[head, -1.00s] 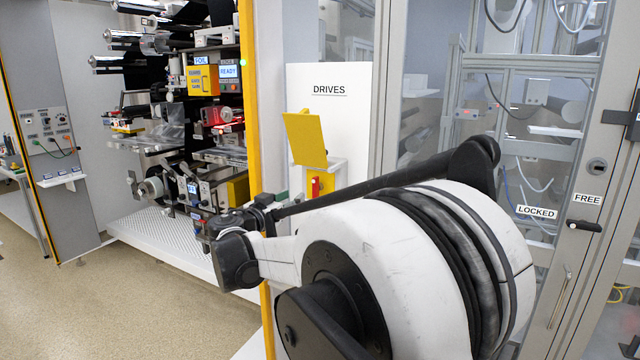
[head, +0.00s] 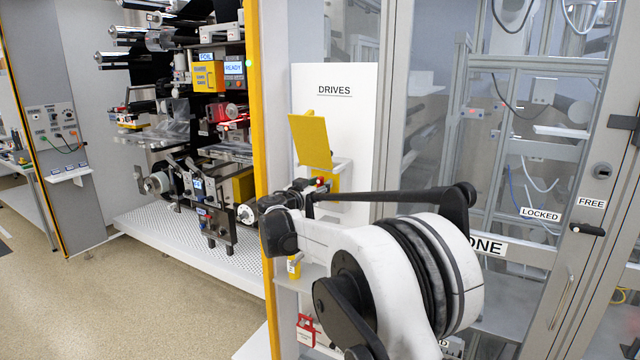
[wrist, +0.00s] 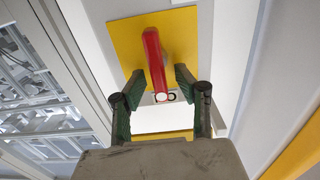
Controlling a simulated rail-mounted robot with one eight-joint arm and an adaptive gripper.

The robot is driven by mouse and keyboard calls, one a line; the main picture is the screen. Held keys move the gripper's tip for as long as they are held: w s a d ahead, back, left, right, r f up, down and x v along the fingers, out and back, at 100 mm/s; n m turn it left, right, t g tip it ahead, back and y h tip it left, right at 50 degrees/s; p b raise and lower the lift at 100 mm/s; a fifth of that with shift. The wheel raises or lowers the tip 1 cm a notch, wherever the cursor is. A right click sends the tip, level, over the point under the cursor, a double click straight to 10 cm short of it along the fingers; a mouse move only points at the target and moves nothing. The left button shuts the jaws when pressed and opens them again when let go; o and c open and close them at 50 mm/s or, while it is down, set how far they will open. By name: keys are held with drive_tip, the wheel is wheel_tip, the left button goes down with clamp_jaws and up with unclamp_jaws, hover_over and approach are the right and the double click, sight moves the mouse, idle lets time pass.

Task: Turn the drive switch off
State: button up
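The drive switch has a red handle (wrist: 155,62) on a yellow plate (wrist: 187,32), seen in the wrist view. In the head view the red handle (head: 321,183) is small and partly hidden by my gripper, below a raised yellow cover (head: 310,140) on the white DRIVES panel (head: 352,115). My gripper (wrist: 158,80) is open, with one finger on each side of the handle's lower part. A visible gap lies between each finger and the handle. My gripper also shows in the head view (head: 309,190), in front of the switch.
A yellow post (head: 257,120) stands left of the panel, beside the web machine. A glass door (head: 480,130) with LOCKED and FREE labels is at the right. A shelf and a red tag (head: 306,330) are below the panel. Open floor (head: 130,300) lies at left.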

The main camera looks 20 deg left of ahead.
clamp_jaws()
drive_tip(key=shift+a+f+n+b, duration=0.1)
drive_tip(key=shift+n+b, duration=0.3)
drive_tip(key=shift+b, duration=0.05)
idle(0.3)
drive_tip(key=n+b, duration=0.2)
drive_tip(key=shift+a+f+n, duration=0.2)
drive_tip(key=shift+n, duration=0.1)
drive_tip(key=n+b, duration=0.2)
drive_tip(key=n, duration=0.2)
drive_tip(key=a+f+n+b, duration=0.1)
drive_tip(key=n+b, duration=0.1)
drive_tip(key=n, duration=0.3)
drive_tip(key=f+n+b, duration=0.1)
drive_tip(key=n+b, duration=0.1)
drive_tip(key=n, duration=0.3)
drive_tip(key=shift+w+a, duration=0.15)
drive_tip(key=shift+n, duration=0.3)
